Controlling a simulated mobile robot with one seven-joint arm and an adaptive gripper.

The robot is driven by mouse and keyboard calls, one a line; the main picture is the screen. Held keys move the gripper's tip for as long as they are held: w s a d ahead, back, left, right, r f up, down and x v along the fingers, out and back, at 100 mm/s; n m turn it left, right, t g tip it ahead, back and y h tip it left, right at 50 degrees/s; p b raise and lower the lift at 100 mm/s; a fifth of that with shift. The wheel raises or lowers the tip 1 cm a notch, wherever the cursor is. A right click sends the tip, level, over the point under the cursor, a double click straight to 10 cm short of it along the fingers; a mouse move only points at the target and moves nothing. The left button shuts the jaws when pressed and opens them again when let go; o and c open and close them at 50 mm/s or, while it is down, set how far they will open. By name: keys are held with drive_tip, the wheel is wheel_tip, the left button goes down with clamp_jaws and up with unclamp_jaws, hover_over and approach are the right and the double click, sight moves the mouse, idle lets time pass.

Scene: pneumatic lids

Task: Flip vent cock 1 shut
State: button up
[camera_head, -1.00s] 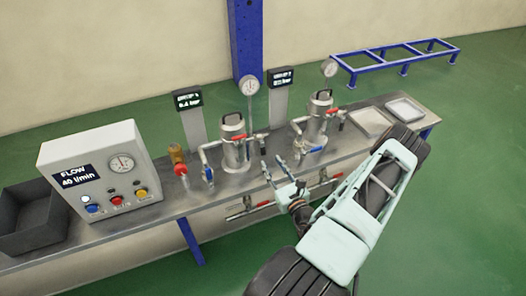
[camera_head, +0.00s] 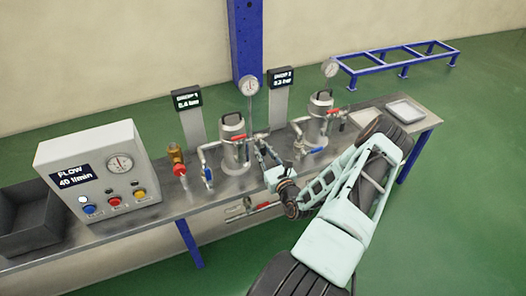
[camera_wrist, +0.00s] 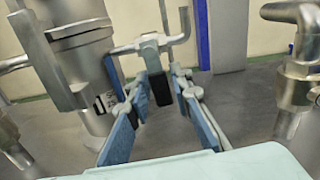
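Vessel 1 is the left metal pot (camera_head: 234,150), with a dark handle on its lid. It also fills the left of the wrist view (camera_wrist: 85,60). A thin pipe with an upturned end leaves its right side and carries a small cock, which I take as vent cock 1 (camera_wrist: 150,45). Its grey lever with a black end (camera_wrist: 160,90) points down toward my gripper. My gripper (camera_wrist: 160,100) is open, its two blue-padded fingers on either side of the lever. I cannot tell whether either finger touches it. In the head view my gripper (camera_head: 259,150) is just right of vessel 1.
Vessel 2 (camera_head: 318,120) stands to the right with its pipes and gauge. A blue-handled valve (camera_head: 208,174) and a red-handled brass fitting (camera_head: 178,165) are at the left. The flow box (camera_head: 100,165) and a dark bin (camera_head: 40,220) stand further left. Lower pipes run along the bench front.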

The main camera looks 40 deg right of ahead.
clamp_jaws()
drive_tip(key=shift+a+m+p, duration=0.15)
drive_tip(key=shift+m+p, duration=0.3)
drive_tip(key=shift+m, duration=0.15)
drive_tip(key=shift+o, duration=2.3)
unclamp_jaws()
drive_tip(key=v, duration=1.2)
